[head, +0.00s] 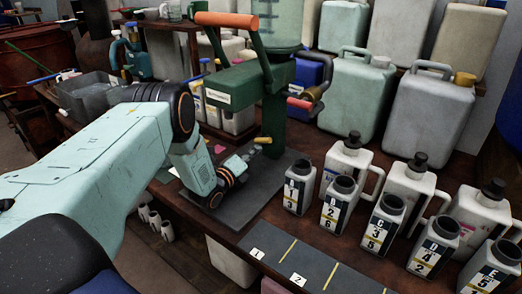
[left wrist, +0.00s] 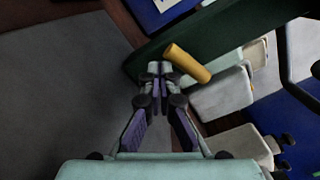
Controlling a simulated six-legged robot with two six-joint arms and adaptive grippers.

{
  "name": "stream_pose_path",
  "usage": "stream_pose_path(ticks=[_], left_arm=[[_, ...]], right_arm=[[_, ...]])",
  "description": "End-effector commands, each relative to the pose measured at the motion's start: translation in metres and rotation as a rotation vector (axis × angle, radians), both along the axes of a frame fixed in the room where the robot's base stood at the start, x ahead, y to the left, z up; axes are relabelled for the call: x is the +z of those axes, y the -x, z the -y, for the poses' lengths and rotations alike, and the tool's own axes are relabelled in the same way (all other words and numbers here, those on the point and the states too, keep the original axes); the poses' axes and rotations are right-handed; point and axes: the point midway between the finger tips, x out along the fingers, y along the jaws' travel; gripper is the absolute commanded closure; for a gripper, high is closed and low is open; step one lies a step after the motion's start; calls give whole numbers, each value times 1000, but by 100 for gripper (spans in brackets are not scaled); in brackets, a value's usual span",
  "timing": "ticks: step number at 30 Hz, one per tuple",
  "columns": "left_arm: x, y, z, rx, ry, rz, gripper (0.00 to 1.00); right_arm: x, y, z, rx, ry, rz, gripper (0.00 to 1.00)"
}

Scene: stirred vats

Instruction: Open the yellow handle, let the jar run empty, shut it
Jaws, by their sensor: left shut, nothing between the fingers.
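The yellow handle (head: 263,140) sticks out low on the green stand (head: 276,110). In the left wrist view the handle (left wrist: 187,62) is a short yellow rod in front of the dark green stand. The pale, see-through jar (head: 275,22) sits on top of the stand; its liquid level cannot be told. My left gripper (head: 254,151) is shut and empty beside the yellow handle. In the left wrist view its closed fingertips (left wrist: 159,68) appear just left of the handle; whether they touch it cannot be told. My right gripper is not in view.
The stand has an orange-topped lever (head: 226,20) and a red-ended handle (head: 300,103). A dark mat (head: 245,208) lies under my gripper. Numbered bottles (head: 297,190) stand close on the right, with large canisters (head: 428,112) behind. A numbered strip (head: 310,265) lies in front.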

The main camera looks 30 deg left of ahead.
Motion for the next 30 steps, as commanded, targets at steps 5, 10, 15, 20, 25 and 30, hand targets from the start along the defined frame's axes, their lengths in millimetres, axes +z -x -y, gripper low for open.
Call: stream_pose_path(ticks=[5,10,15,20,25,30], left_arm=[[4,-1,-3,0,-115,11,100],[5,-1,-6,0,-118,12,100],[4,-1,-7,0,-116,11,100],[4,-1,-7,0,-115,11,100],[4,-1,-7,0,-115,11,100],[4,-1,-7,0,-115,11,100]], right_arm=[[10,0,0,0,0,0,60],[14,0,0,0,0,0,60],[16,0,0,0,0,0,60],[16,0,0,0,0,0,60],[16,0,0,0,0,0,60],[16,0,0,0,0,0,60]])
